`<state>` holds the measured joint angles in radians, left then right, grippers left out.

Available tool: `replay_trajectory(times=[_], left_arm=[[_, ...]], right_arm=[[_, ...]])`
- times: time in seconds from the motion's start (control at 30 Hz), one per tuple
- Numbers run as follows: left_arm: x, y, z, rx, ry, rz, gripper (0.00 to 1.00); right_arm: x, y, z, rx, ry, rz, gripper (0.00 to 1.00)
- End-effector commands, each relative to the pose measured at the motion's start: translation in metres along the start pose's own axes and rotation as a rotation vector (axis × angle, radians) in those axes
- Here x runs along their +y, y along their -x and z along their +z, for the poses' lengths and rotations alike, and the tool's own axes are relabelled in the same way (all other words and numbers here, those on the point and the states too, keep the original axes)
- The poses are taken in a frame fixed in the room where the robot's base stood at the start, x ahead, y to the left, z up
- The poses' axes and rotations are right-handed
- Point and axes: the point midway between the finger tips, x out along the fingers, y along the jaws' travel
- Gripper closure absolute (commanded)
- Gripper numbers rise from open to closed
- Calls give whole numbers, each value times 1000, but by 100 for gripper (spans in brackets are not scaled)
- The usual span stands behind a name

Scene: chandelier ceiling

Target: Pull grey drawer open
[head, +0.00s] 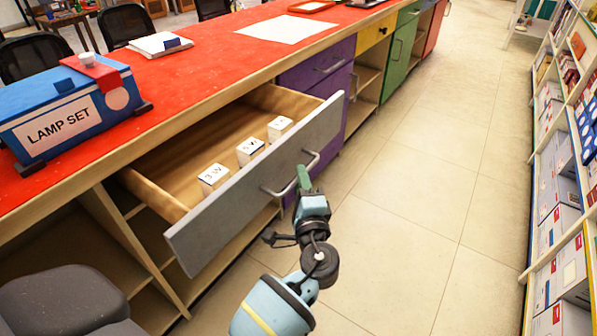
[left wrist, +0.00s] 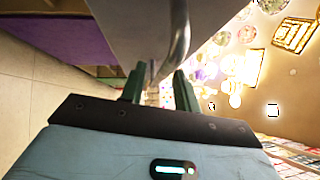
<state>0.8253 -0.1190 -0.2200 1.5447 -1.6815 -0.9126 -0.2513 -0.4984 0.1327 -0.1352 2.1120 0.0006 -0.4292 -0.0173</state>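The grey drawer (head: 262,186) in the red-topped counter is pulled well out, and its wooden inside shows. Its metal bar handle (head: 293,178) is on the front panel. Firm contact with the handle does not show. My right gripper is in neither view.
Three small white boxes (head: 250,151) stand in the drawer. A blue LAMP SET box (head: 68,108) is on the counter (head: 200,70). A dark chair (head: 65,300) is at lower left. Shelves (head: 560,180) line the right side. The tiled floor (head: 430,190) between is clear.

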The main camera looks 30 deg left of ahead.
Motion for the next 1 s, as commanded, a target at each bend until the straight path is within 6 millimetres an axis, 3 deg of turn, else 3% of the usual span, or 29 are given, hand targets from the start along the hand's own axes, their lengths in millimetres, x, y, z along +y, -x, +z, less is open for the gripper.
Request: replay_trajectory(times=[0.1,0.3,0.87,1.0], left_arm=[[0,20,0,1,1,1,68],[0,40,0,1,0,1,68],[0,43,0,0,0,0,68],[15,48,4,15,9,37,68]], right_arm=[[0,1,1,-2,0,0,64],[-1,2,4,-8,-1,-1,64],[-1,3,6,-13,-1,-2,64],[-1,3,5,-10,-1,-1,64]])
